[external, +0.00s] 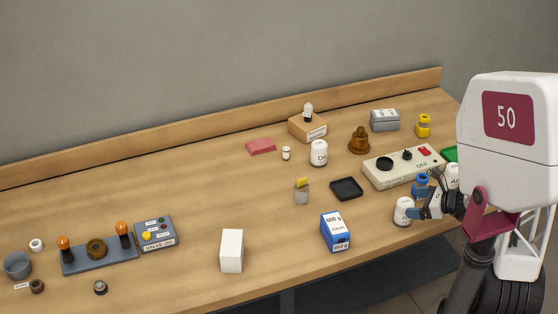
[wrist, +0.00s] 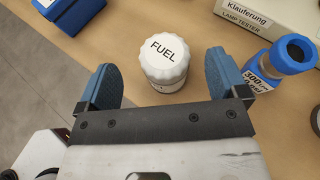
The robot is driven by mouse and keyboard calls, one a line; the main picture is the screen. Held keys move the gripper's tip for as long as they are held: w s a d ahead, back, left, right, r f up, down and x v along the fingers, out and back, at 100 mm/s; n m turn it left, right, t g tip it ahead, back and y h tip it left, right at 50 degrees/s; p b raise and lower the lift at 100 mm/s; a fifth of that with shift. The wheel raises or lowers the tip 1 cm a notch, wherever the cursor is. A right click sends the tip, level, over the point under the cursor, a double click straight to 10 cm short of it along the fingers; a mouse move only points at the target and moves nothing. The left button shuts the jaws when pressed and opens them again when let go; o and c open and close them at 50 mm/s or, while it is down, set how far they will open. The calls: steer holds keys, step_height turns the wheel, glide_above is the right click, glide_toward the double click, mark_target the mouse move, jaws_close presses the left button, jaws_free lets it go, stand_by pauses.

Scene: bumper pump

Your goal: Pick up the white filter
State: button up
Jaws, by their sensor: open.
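A white ribbed canister (wrist: 163,62) marked FUEL on its top stands upright on the bench; it is the likely white filter. In the external view this white canister (external: 403,211) stands near the front edge, just left of my gripper (external: 434,206). In the wrist view my gripper (wrist: 162,72) is open, with one blue finger on each side of the canister and gaps between. The canister's lower part is partly hidden. A second white canister (external: 319,153) with a dark label stands at mid-bench.
A blue-capped bottle (wrist: 276,65) stands close by my right finger. The tester box (external: 398,170) lies behind it. A blue-and-white carton (external: 335,232) is left of the canister, and a black tray (external: 347,188) lies beyond. Bare bench lies between these things.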

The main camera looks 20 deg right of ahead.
mark_target(405, 205)
steer(key=shift+s+d+f+m+t, duration=0.3)
steer(key=shift+d+f+m, duration=0.1)
steer(key=shift+f+m, duration=0.25)
steer(key=shift+w+a, duration=0.1)
steer(key=shift+w, duration=0.05)
steer(key=shift+x, duration=2.35)
steer(key=c, duration=1.2)
